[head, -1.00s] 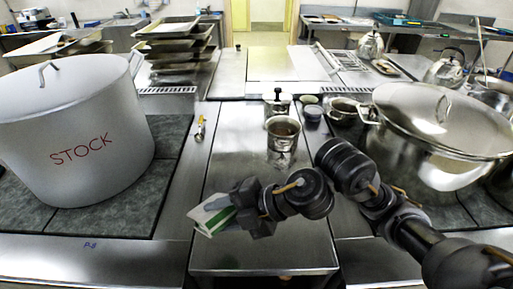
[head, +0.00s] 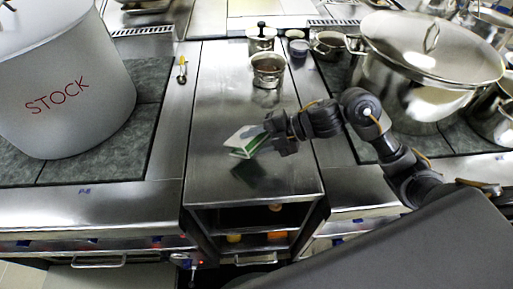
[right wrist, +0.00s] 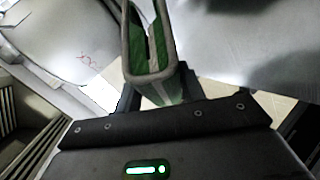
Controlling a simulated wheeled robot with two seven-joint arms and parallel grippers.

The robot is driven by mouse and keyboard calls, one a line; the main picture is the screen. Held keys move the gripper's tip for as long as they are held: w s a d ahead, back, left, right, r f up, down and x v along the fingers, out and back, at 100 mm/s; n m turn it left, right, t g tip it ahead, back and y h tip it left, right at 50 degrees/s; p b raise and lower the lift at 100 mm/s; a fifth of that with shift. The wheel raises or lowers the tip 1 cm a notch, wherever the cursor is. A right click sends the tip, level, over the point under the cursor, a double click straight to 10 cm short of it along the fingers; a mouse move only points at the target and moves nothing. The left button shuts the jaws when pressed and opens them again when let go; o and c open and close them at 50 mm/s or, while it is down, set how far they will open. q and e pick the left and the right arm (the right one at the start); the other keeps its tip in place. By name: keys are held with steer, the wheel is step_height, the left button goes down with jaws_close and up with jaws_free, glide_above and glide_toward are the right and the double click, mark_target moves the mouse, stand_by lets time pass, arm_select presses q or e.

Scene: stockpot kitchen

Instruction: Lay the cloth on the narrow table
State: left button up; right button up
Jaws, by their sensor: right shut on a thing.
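The cloth (head: 246,139) is a small folded piece, white with green. My right gripper (head: 270,137) is shut on it and holds it above the narrow table (head: 215,170), towards its front half. A dark greenish patch, a shadow or reflection, shows on the steel top below the cloth, so the cloth looks clear of it. The right wrist view shows the green and white cloth (right wrist: 164,52) in the jaws, hanging in folds. My left gripper is not in view.
A big stockpot (head: 60,90) stands left, a lidded steel pot (head: 425,60) right. Tongs (head: 182,70) lie left of the table. The table's front half is bare.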

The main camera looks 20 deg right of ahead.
steer(key=shift+d+f, duration=0.25)
steer(key=shift+f, duration=0.1)
step_height(320, 180, down, 3)
steer(key=shift+w+d+p, duration=0.15)
steer(key=shift+p, duration=0.2)
steer(key=shift+f, duration=0.15)
steer(key=shift+f, duration=0.1)
steer(key=o, duration=1.2)
